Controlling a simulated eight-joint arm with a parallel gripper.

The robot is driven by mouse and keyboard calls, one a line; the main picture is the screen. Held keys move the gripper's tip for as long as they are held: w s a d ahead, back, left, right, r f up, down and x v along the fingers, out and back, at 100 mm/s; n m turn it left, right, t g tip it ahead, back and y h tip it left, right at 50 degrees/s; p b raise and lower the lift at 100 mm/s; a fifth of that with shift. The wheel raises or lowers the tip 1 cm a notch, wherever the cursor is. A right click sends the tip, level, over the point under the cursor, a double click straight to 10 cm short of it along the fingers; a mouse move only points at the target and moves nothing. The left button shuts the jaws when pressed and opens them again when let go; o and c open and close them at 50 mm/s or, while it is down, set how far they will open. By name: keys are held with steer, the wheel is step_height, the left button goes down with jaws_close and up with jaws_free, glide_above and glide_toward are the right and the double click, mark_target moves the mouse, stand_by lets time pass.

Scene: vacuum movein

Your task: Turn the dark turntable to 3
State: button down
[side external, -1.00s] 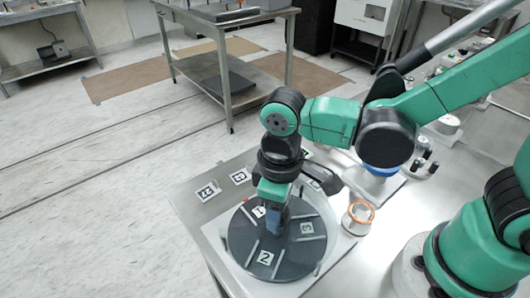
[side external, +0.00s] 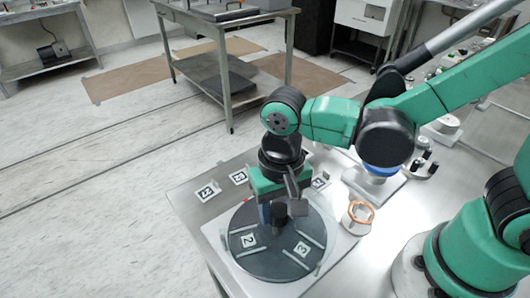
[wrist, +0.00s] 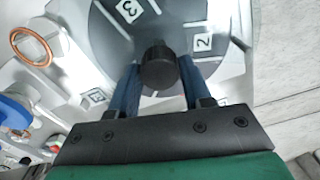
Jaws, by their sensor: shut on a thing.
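The dark turntable (side external: 275,268) is a round disc near the table corner, with raised light ribs dividing its top. Tag 2 (side external: 249,240) lies at its left and tag 3 (side external: 302,248) at its front right in the side view. In the wrist view tag 3 (wrist: 130,9) is at upper left and tag 2 (wrist: 202,42) at upper right. A black round knob (wrist: 158,65) stands on the turntable. My gripper (wrist: 160,80) is shut on it, one blue finger on each side. My gripper (side external: 278,210) hides the disc's far part, and tag 1 does not show.
The table's front left edge is near the disc.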

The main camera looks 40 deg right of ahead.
steer(key=m, duration=0.5)
steer(key=shift+m, duration=0.3)
steer(key=m, duration=0.6)
steer(key=shift+d, duration=0.1)
steer(key=m, duration=0.6)
steer(key=shift+s+m, duration=0.1)
steer(key=shift+m, duration=0.2)
steer(key=m, duration=0.5)
steer(key=shift+m, duration=0.4)
steer(key=shift+c, duration=1.8)
jaws_free()
steer(key=shift+r, duration=0.15)
